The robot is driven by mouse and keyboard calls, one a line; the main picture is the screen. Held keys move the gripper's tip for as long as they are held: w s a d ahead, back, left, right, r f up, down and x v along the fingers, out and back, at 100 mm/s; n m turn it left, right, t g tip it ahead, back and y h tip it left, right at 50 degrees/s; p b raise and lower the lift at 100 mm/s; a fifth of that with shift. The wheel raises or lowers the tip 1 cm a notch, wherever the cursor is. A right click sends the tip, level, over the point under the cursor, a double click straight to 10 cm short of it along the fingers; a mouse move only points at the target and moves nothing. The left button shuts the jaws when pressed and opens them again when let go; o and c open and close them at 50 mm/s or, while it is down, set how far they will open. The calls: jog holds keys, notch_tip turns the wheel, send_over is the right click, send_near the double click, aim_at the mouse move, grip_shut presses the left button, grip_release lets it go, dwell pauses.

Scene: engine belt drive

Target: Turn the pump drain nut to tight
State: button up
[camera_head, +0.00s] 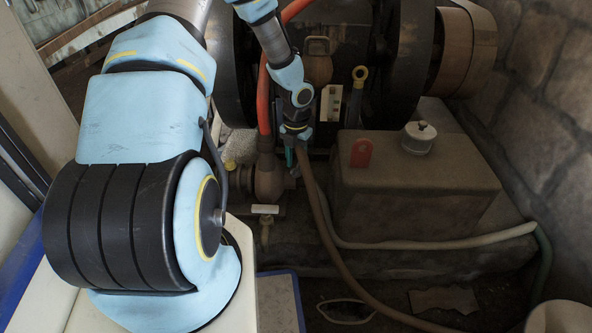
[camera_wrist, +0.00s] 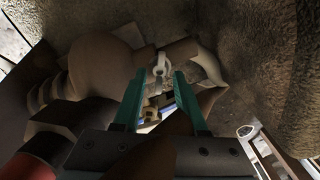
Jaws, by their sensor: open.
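My gripper (camera_head: 290,157) hangs pointing down beside the brown pump (camera_head: 268,178) in the head view. In the wrist view my gripper (camera_wrist: 160,90) shows two teal fingers, apart, with nothing held between them. In the wrist view a small pale ring-shaped part (camera_wrist: 160,64) shows beyond the fingertips, and a yellowish piece (camera_wrist: 150,114) shows between the fingers. I cannot tell which of them is the nut.
A brown tank (camera_head: 410,190) with a red tag (camera_head: 361,152) and a white cap (camera_head: 419,136) stands to the right. A brown hose (camera_head: 326,225) runs down close to my gripper. An orange-red hose (camera_head: 264,98) rises above the pump. Stone wall closes the right side.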

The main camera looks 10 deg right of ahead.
jog(key=shift+f, duration=0.9)
grip_shut()
